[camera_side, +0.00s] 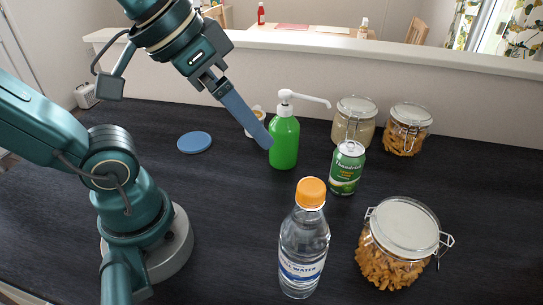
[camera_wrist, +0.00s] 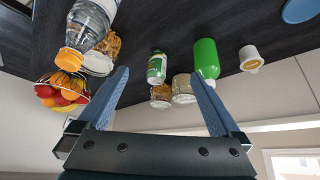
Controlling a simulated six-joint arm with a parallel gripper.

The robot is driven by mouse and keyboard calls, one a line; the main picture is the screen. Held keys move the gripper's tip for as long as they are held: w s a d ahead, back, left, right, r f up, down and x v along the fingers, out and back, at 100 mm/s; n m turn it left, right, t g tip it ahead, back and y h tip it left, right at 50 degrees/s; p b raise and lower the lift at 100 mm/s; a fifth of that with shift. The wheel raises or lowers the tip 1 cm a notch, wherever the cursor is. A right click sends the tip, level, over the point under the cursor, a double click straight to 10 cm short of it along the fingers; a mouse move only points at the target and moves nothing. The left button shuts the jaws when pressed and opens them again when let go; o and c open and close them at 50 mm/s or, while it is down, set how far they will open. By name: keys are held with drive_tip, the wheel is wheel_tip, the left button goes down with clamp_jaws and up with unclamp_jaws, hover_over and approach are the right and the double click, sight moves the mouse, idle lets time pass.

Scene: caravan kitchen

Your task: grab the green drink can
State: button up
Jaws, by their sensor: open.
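The green drink can (camera_side: 347,168) stands upright on the dark counter in the side view, right of the green soap bottle. It also shows in the wrist view (camera_wrist: 157,68), upper centre, between the lines of my two fingers but farther off. My gripper (camera_side: 257,132) is in the air left of the can, its fingertips appearing close to the soap bottle in the side view. The wrist view shows both blue fingers of my gripper (camera_wrist: 162,74) spread wide with nothing between them. In the side view the fingers overlap, so their gap is hidden there.
A green soap bottle (camera_side: 284,143) with a white pump stands left of the can. A water bottle (camera_side: 303,250) and pasta jar (camera_side: 385,262) stand in front; two jars (camera_side: 354,109) (camera_side: 407,130) stand behind. A blue disc (camera_side: 194,142) lies left. A fruit bowl (camera_wrist: 46,99) shows in the wrist view.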

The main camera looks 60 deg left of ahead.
drive_tip(key=w+d+r+m+t+h, duration=0.1)
drive_tip(key=w+d+r+t+h, duration=0.25)
drive_tip(key=w+d, duration=0.45)
drive_tip(key=n+t+y, duration=0.3)
drive_tip(key=n+y, duration=0.1)
drive_tip(key=y, duration=0.4)
hover_over(339, 171)
wheel_tip(339, 171, down, 4)
drive_tip(key=shift+n, duration=0.3)
wheel_tip(339, 171, down, 9)
drive_tip(key=shift+w+r, duration=0.15)
drive_tip(key=shift+f, duration=2.3)
wheel_tip(339, 171, down, 3)
drive_tip(key=shift+f, duration=0.1)
drive_tip(key=shift+w+a+f+t, duration=0.1)
drive_tip(key=shift+w+a+t, duration=0.2)
drive_tip(key=shift+w, duration=0.45)
drive_tip(key=shift+w+f, duration=0.2)
drive_tip(key=shift+w, duration=0.4)
